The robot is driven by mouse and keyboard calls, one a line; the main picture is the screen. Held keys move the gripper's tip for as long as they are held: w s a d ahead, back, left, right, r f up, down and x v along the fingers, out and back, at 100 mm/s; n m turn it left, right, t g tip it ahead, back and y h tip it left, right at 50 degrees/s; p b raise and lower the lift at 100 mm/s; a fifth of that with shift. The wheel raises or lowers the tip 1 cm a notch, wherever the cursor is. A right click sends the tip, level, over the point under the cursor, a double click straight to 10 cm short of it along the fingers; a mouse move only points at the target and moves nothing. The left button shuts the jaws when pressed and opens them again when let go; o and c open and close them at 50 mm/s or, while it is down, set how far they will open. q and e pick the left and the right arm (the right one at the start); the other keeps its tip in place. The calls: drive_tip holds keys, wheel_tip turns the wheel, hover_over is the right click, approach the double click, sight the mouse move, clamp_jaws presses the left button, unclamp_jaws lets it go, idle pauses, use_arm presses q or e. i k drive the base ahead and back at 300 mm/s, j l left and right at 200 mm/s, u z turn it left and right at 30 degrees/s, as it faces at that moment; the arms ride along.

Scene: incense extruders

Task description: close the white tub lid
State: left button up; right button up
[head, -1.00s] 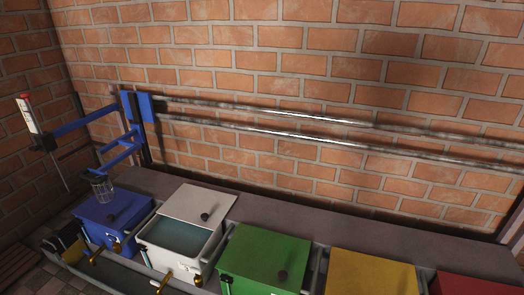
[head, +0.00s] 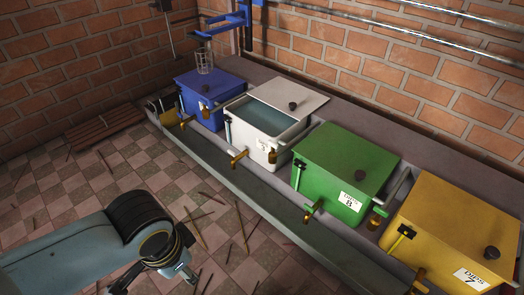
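The white tub (head: 240,135) stands on the grey bench between the blue and green tubs. Its white lid (head: 300,88) is slid back toward the wall, with a dark round knob (head: 293,105) on it. The front part of the tub is uncovered and greyish-blue liquid (head: 262,116) shows inside. My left arm comes in at the lower left, and my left gripper (head: 190,276) is low over the tiled floor, well away from the tub; its fingers are too small and dark to tell open or shut. My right gripper is out of view.
A blue tub (head: 207,98) with a wire basket (head: 204,60) above it is to the left. Green (head: 340,160) and yellow (head: 450,225) lidded tubs are to the right. Brass taps stick out in front. Sticks litter the floor (head: 150,175); a wooden pallet (head: 103,128) lies at the left.

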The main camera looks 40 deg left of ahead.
sight(293, 99)
drive_tip(key=i+j, duration=0.25)
drive_tip(key=i+j+z, duration=0.15)
drive_tip(key=j, duration=0.3)
drive_tip(key=i+j, duration=0.35)
drive_tip(key=i+j+z, duration=0.1)
drive_tip(key=j, duration=0.3)
drive_tip(key=i, duration=0.1)
